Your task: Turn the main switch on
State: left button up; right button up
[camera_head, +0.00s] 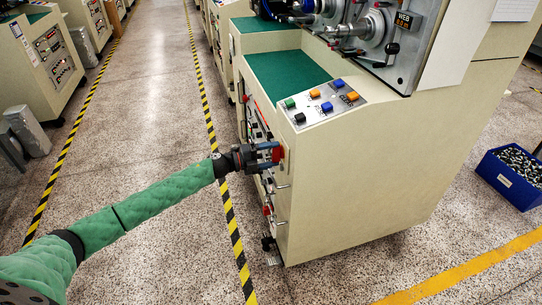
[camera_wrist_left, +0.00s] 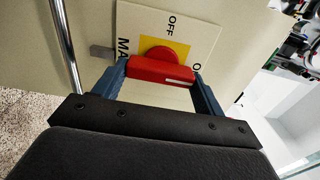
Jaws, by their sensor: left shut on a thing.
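The main switch is a red rotary handle (camera_wrist_left: 160,69) on a yellow square and a white plate (camera_wrist_left: 185,25) marked "OFF", with other lettering partly hidden. In the head view the red switch (camera_head: 278,154) sits on the left side of the beige machine. My left gripper (camera_wrist_left: 160,80) is shut on the red handle, with one blue finger at each end of it. It also shows in the head view (camera_head: 275,153), reaching the switch from the left. The handle lies roughly across the wrist picture, slightly tilted. My right gripper is in neither view.
The beige machine (camera_head: 360,175) has a button panel (camera_head: 325,103) and green top (camera_head: 290,75). A metal bar (camera_wrist_left: 65,45) stands close beside the left gripper. A blue bin (camera_head: 510,185) of small parts stands right. The speckled floor aisle on the left is free.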

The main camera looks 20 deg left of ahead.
pick_arm(q)
jog(key=o, duration=0.9)
jog(key=shift+f, duration=0.1)
jog(key=shift+o, duration=0.4)
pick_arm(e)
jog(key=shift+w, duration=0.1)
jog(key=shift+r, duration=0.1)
pick_arm(q)
jog(key=shift+a, duration=0.1)
jog(key=b+v, duration=0.2)
jog(key=v, duration=0.5)
jog(key=shift+s+a, duration=0.25)
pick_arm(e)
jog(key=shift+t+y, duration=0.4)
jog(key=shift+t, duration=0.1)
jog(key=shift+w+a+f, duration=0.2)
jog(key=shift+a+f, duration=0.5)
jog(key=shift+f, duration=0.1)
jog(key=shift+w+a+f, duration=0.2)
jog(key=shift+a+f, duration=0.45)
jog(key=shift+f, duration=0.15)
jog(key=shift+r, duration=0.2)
